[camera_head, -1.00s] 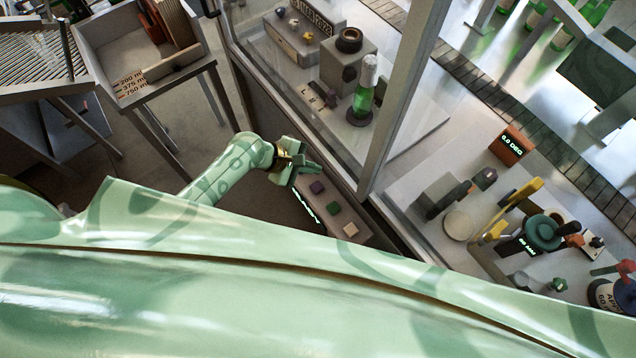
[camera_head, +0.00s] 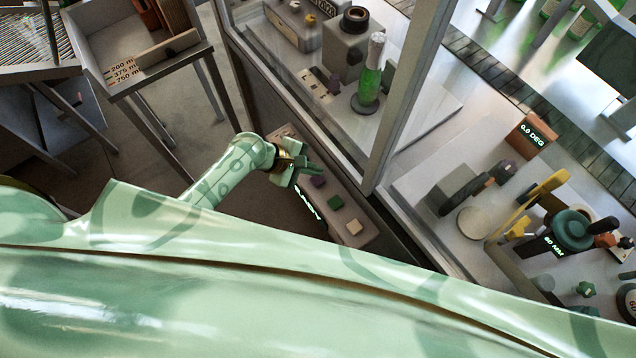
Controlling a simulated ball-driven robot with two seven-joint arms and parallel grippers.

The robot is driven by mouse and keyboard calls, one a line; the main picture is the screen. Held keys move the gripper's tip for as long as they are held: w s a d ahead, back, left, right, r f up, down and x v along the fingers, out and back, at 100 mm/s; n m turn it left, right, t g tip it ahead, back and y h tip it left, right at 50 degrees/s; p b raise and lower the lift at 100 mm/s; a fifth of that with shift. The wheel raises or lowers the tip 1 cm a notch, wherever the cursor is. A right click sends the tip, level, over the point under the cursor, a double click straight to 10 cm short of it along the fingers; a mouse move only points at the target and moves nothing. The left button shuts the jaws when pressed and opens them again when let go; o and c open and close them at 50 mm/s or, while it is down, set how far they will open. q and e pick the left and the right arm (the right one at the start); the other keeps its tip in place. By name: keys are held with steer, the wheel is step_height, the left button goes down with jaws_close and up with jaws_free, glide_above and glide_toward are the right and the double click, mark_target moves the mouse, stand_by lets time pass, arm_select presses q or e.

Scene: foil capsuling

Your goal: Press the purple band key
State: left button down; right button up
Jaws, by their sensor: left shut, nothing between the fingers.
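A key panel (camera_head: 370,238) sits low below the glass-walled booth. It bears a purple key (camera_head: 318,181), a green key (camera_head: 335,202) and a cream key (camera_head: 353,227) in a row, with a lit display (camera_head: 307,203) along its side. My left gripper (camera_head: 304,171) is shut and empty at the panel's upper left end, just beside the purple key in the picture. I cannot tell whether its fingertips touch the panel or hover above it. The purple key shows clear of the fingers. My right gripper is not in view.
A metal booth post (camera_head: 404,100) and glass stand just right of the panel. Inside are a green bottle (camera_head: 371,80) and a grey block (camera_head: 347,42). A bench with yellow-handled tools (camera_head: 541,197) lies right. A labelled tray (camera_head: 122,75) stands upper left.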

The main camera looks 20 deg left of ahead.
mark_target(324, 178)
arm_select(q)
steer(key=shift+f+b, duration=0.4)
steer(key=shift+f, duration=0.6)
stand_by(1.2)
steer(key=shift+f, duration=0.4)
steer(key=shift+f+b, duration=0.35)
steer(key=shift+f, duration=0.15)
stand_by(0.6)
steer(key=shift+r, duration=0.15)
steer(key=shift+r+p, duration=0.8)
steer(key=shift+p, duration=0.3)
step_height(324, 178, up, 5)
steer(key=p, duration=0.5)
steer(key=shift+r+p, duration=0.1)
steer(key=shift+p, duration=0.25)
